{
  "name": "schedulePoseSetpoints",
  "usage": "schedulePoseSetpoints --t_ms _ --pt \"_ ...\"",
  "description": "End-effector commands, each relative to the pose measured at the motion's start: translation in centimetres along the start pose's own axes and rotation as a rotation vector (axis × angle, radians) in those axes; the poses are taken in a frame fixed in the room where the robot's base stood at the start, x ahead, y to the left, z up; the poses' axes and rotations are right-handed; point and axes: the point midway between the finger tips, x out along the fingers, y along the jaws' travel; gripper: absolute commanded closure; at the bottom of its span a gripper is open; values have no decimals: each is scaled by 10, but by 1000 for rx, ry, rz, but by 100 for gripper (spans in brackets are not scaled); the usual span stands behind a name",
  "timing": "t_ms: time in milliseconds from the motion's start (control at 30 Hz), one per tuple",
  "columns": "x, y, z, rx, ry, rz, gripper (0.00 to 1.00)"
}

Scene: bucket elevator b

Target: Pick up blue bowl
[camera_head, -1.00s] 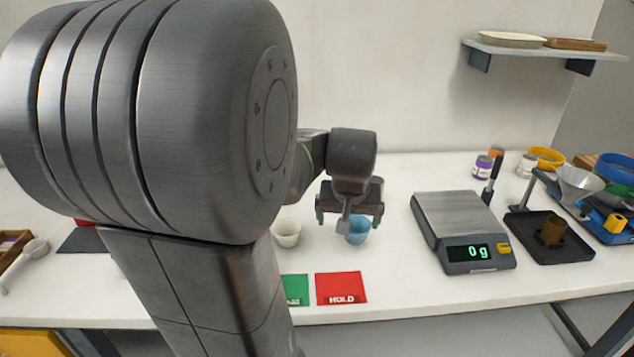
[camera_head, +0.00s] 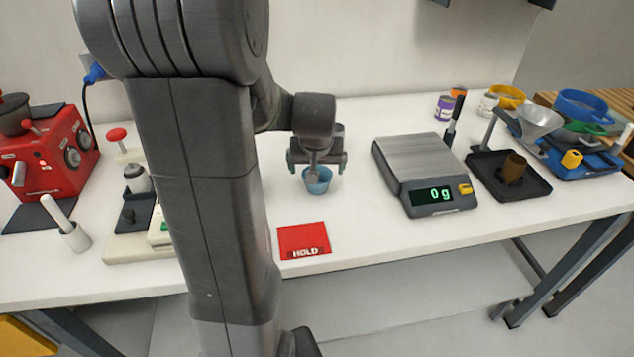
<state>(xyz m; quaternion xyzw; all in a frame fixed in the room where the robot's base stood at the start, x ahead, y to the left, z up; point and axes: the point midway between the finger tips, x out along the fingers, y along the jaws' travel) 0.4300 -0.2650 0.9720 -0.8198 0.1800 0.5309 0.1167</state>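A small blue bowl (camera_head: 317,185), shaped like a cup, stands on the white table in the middle of the view. My gripper (camera_head: 315,166) is right at it, pointing down, with its middle part overlapping the bowl's rim in the picture. I cannot tell whether a finger is inside the bowl, in front of it or touching it. The finger opening is not clear from this angle. A larger blue bowl (camera_head: 582,104) sits at the far right on a rack, well away from my gripper.
A grey scale (camera_head: 420,170) reading 0 g stands right of the small bowl. A red HOLD card (camera_head: 303,240) lies in front. A black tray (camera_head: 490,182) and funnel (camera_head: 541,122) are further right. A red machine (camera_head: 50,155) stands left. My arm hides the left-centre table.

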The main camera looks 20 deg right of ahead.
Motion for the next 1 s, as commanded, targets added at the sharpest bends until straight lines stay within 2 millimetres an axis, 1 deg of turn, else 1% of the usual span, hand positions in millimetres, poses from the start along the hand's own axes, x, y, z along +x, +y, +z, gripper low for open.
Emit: schedulePoseSetpoints --t_ms 300,400,500,700,733,867,900,967,1000 --pt "38 0 2 -1 -3 -1 6" --pt "46 0 2 -1 -2 -1 6" --pt "49 0 2 -1 0 -1 6" --pt "49 0 2 -1 1 -1 6" --pt "49 0 2 -1 1 -1 8" --pt "49 0 2 -1 0 -1 33" --pt "49 0 2 -1 0 -1 41" --pt "49 0 2 -1 0 -1 53" --pt "49 0 2 -1 0 -1 56"
